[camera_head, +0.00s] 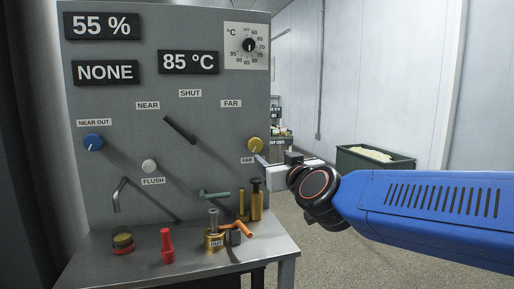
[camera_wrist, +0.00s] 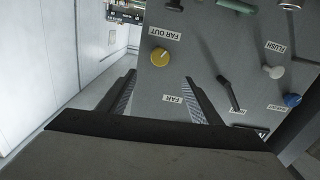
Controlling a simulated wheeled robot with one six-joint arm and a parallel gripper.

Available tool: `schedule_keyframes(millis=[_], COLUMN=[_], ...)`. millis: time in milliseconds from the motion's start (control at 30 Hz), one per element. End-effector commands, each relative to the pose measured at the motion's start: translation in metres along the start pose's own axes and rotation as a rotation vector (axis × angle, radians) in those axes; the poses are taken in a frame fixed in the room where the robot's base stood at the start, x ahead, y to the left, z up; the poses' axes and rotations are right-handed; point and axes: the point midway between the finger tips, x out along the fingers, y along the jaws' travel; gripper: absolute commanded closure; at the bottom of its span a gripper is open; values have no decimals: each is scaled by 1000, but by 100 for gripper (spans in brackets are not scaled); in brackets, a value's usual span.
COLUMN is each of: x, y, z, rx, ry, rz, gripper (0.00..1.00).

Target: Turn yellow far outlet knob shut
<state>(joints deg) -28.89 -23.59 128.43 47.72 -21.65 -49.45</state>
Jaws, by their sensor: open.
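The yellow far outlet knob (camera_head: 255,145) sits at the right edge of the grey panel (camera_head: 150,75), above a partly covered label that reads FAR. It also shows in the wrist view (camera_wrist: 160,57), upside down beside the FAR OUT label, with a dark pointer line on its face. My gripper (camera_head: 262,161) is just right of and below the knob in the head view. In the wrist view my open gripper (camera_wrist: 159,76) has one finger to each side, with the knob just beyond the tips, between their lines. The fingers look apart from the knob.
A blue near-out knob (camera_head: 93,141), a white flush knob (camera_head: 150,166) and a black lever (camera_head: 180,130) are on the panel. The steel shelf (camera_head: 90,265) below holds a red bottle (camera_head: 167,246) and brass fittings (camera_head: 215,240). A green bin (camera_head: 375,160) stands behind my arm.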

Motion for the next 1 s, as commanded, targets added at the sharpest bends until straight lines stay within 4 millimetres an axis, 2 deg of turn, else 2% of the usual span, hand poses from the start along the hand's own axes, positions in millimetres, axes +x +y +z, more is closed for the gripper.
schedule_keyframes(millis=[1000], x=[146], y=[0], z=[2], rx=[-1], ry=[-3], rz=[-1], gripper=[41])
